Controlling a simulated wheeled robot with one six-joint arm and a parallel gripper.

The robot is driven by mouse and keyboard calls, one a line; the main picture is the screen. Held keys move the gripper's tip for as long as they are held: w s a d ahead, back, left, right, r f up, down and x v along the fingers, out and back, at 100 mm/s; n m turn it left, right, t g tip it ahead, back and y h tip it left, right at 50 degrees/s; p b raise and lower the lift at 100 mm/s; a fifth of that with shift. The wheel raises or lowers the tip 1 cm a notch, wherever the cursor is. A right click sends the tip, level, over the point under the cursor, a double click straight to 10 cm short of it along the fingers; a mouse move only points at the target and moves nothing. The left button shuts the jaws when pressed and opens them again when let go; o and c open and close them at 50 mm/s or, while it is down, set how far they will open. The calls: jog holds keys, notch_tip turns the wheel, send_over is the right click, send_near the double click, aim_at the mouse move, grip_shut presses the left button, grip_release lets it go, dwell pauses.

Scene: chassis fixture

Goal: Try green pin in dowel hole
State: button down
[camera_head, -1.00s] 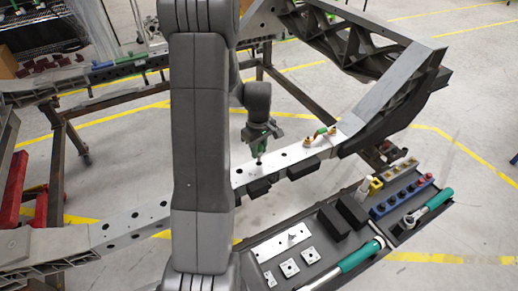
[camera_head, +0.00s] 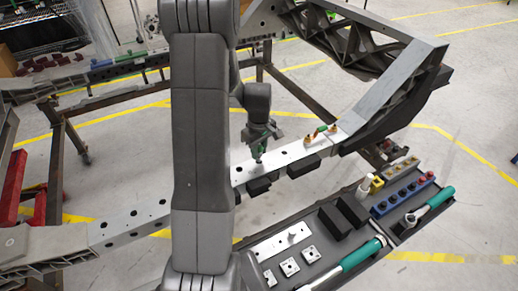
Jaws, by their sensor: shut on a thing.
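My gripper (camera_head: 260,148) hangs over the near chassis rail (camera_head: 292,153), just right of my arm's column. It is shut on the green pin (camera_head: 258,157), which points down at the rail's top face. Only a small part of the pin shows between the fingers and the rail. The pin's tip is at or just above the rail; I cannot tell whether it is in a hole. Dark round holes (camera_head: 284,153) show in the rail to the right of the pin. Part of the rail to the left is hidden behind my arm.
In front, a dark tray (camera_head: 330,210) holds black blocks, metal plates, a blue socket rack (camera_head: 403,195) and green-handled wrenches (camera_head: 362,254). Black blocks (camera_head: 304,165) sit along the rail's near side.

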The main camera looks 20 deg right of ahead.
jog(key=shift+f+b, duration=0.4)
jog(key=shift+f, duration=0.2)
jog(key=c, duration=1.1)
grip_release()
jog(key=shift+r, duration=0.1)
notch_tip(320, 180, up, 9)
jog(key=p, duration=0.6)
